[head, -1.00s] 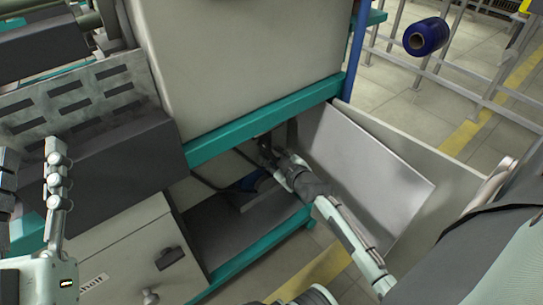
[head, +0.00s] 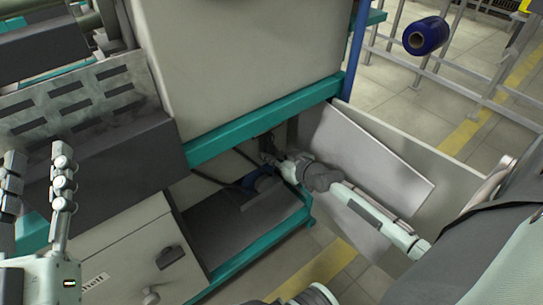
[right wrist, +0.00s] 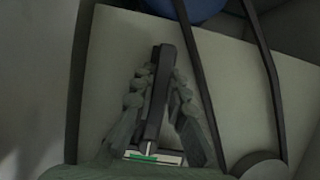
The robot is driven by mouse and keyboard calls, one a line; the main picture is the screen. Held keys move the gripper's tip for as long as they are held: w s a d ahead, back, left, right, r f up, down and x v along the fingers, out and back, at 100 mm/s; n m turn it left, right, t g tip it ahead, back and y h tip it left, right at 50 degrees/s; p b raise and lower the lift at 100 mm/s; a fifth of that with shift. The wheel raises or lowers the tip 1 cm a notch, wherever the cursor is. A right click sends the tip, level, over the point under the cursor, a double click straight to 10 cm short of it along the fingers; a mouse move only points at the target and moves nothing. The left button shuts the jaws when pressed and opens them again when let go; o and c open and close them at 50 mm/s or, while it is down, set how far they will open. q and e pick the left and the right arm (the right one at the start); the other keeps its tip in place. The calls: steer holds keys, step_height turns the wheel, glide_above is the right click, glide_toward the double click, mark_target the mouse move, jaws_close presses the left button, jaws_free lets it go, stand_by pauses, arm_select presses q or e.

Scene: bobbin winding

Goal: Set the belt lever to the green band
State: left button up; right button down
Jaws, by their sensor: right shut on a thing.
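In the right wrist view, the dark belt lever (right wrist: 155,95) stands between the two fingers of my right gripper (right wrist: 157,80), which is shut on it. Below the lever is a small pale scale with a green band (right wrist: 140,157). A thin light line at the lever's foot meets the scale over the green part, near its right end. In the head view, my right gripper (head: 270,154) reaches into the dark opening under the machine's teal rail; the lever is too dark to make out there. My left gripper (head: 37,185) is open and empty at the left edge.
Black belt strands (right wrist: 262,60) run beside the lever, with a round dark pulley (right wrist: 262,166) at lower right. A blue motor (head: 260,181) sits under the opening. A tilted grey panel (head: 365,165) stands close to my right arm. A blue spool (head: 425,36) is at the upper right.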

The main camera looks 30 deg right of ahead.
steer(key=c, duration=1.5)
jaws_free()
steer(key=shift+c, duration=0.2)
steer(key=v, duration=1.2)
steer(key=shift+s, duration=0.1)
